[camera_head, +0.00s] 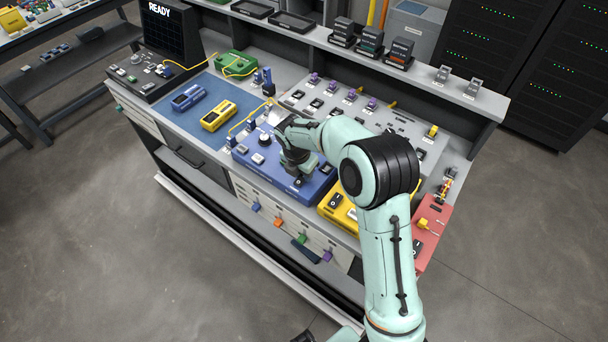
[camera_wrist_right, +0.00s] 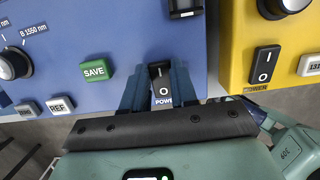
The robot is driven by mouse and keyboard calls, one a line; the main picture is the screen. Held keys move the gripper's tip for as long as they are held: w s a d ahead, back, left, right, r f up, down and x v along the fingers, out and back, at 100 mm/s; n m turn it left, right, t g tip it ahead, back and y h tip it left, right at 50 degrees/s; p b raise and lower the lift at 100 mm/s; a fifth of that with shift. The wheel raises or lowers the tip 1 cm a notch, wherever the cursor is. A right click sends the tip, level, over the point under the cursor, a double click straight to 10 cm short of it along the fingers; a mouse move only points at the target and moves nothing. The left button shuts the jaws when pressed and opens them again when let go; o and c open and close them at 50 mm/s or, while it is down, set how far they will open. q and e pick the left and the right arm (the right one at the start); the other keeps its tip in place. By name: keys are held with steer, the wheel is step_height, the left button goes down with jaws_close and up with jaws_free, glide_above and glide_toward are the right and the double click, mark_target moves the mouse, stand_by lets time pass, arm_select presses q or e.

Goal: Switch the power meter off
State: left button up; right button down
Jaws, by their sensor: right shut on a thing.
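The blue panel with a knob, SAVE and REF buttons (camera_head: 246,158) sits at the front of the bench; I take it for the power meter, and it also fills the left of the right wrist view (camera_wrist_right: 120,28). Its black rocker power switch (camera_wrist_right: 160,78), marked I and O above a POWER label, is at the panel's near edge. My right gripper (camera_head: 297,172) is down at the blue panel. In the wrist view my right gripper (camera_wrist_right: 156,88) has its two blue fingers on either side of the switch, shut on it. Which side of the rocker is pressed I cannot tell.
A yellow panel (camera_head: 338,213) with its own black power switch (camera_wrist_right: 263,64) stands close on the right. A red panel (camera_head: 432,232) is beyond it. Blue (camera_head: 187,97) and yellow (camera_head: 218,115) handheld devices lie on the blue mat. A grey panel with several switches is behind.

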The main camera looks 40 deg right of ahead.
steer(key=shift+a+h, duration=0.15)
steer(key=shift+h, duration=0.35)
steer(key=c, duration=0.9)
jaws_free()
steer(key=shift+r, duration=0.15)
steer(key=p+v, duration=0.1)
steer(key=v, duration=1.2)
steer(key=shift+s+a, duration=0.1)
